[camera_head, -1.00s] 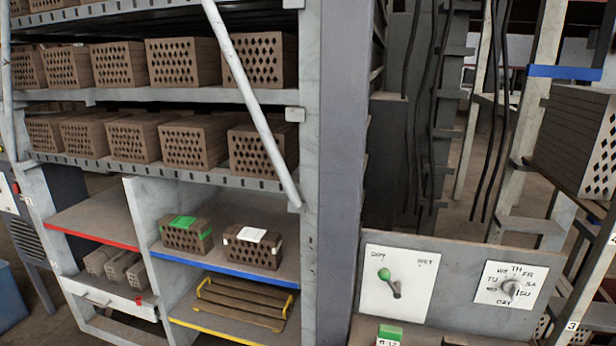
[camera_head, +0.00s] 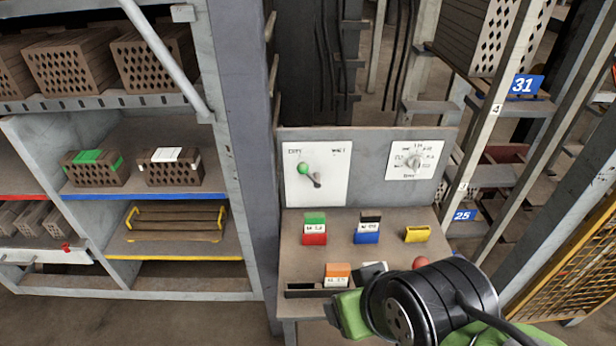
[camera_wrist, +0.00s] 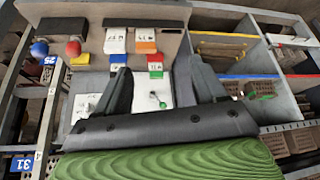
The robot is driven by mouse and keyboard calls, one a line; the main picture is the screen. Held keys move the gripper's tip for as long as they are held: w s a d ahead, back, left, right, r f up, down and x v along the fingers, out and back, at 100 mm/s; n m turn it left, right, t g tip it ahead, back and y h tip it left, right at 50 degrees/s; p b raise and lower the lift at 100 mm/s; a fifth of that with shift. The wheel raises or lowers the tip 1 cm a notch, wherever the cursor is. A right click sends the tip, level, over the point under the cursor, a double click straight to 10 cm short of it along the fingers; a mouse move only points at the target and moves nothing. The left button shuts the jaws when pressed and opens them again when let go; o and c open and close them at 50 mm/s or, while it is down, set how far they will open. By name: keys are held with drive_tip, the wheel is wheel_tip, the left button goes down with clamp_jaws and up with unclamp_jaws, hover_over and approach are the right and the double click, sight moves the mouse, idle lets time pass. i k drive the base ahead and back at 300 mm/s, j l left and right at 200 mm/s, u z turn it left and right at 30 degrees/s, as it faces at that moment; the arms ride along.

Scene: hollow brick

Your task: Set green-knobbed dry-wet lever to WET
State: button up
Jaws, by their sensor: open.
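The dry-wet lever (camera_head: 311,177) is on a white plate (camera_head: 333,188) on the grey panel. Its green knob (camera_head: 302,168) points up and left, toward the left label, which reads like DRY; the WET label is at the upper right. In the wrist view, the picture is turned over, and the lever's green knob (camera_wrist: 163,106) shows between the fingers, beyond them. My gripper (camera_wrist: 161,76) is open and empty, with its two dark fingers apart and not touching the lever.
A day dial (camera_head: 416,162) sits right of the lever. Below is a sloping desk (camera_head: 270,240) with coloured tags, a yellow holder (camera_head: 416,234) and a red ball-shaped knob (camera_head: 420,263). Brick shelves (camera_head: 130,195) stand left, beyond a grey post. A rack with blue number signs is right.

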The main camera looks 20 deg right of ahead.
sight(302, 168)
drive_tip(key=j, duration=0.7)
drive_tip(key=i+j, duration=0.1)
drive_tip(key=j, duration=0.6)
drive_tip(key=i+j, duration=0.2)
drive_tip(key=i, duration=0.15)
